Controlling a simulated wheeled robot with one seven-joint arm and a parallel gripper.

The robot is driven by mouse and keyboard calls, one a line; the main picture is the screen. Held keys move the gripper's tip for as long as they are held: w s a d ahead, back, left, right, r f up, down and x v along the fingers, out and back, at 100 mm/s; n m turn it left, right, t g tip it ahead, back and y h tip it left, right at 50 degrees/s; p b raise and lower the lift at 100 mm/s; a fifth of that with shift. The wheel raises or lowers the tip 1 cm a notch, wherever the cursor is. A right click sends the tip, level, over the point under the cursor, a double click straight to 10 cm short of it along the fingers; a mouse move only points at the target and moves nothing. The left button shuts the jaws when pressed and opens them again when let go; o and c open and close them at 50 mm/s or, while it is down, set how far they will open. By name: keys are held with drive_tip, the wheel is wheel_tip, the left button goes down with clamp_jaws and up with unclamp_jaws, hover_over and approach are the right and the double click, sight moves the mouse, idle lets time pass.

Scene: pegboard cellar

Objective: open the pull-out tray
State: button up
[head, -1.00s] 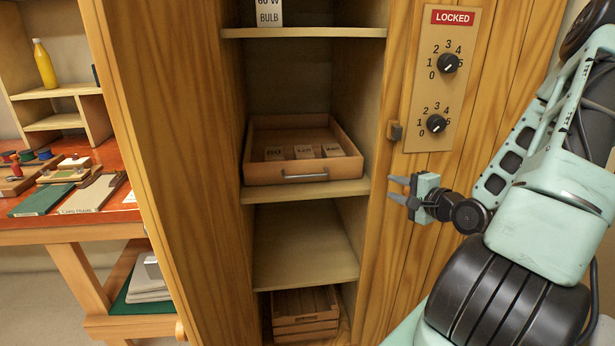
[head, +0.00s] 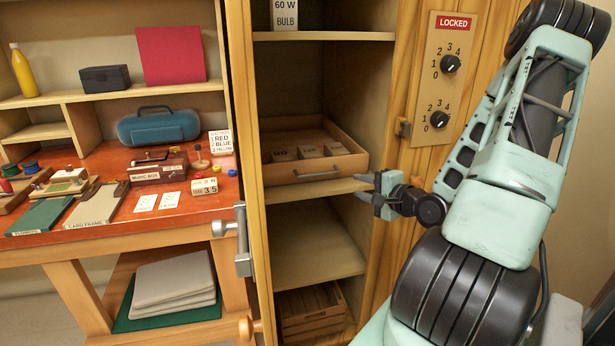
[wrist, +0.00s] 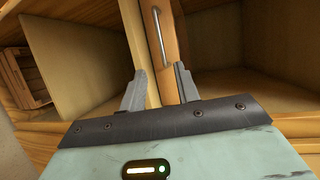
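The wooden pull-out tray (head: 310,166) sits on a middle shelf of the tall cabinet, with a grey bar handle (head: 318,173) on its front and several labelled blocks inside. In the wrist view the tray front (wrist: 169,60) and its handle (wrist: 160,35) show beyond the fingers. My gripper (head: 366,188) is open and empty, to the right of the handle and slightly below it, apart from the tray. The two fingers (wrist: 160,84) are spread in the wrist view with nothing between them.
The cabinet door with a lever handle (head: 243,240) stands open on the left. A LOCKED panel (head: 446,78) with two dials is on the right. A slatted crate (head: 311,311) is at the bottom. A workbench (head: 150,222) stands left. The shelf below the tray is empty.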

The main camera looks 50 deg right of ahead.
sight(321, 174)
drive_tip(key=p+x, duration=0.1)
drive_tip(key=x, duration=1.6)
drive_tip(key=shift+w, duration=0.2)
drive_tip(key=shift+c, duration=0.3)
clamp_jaws()
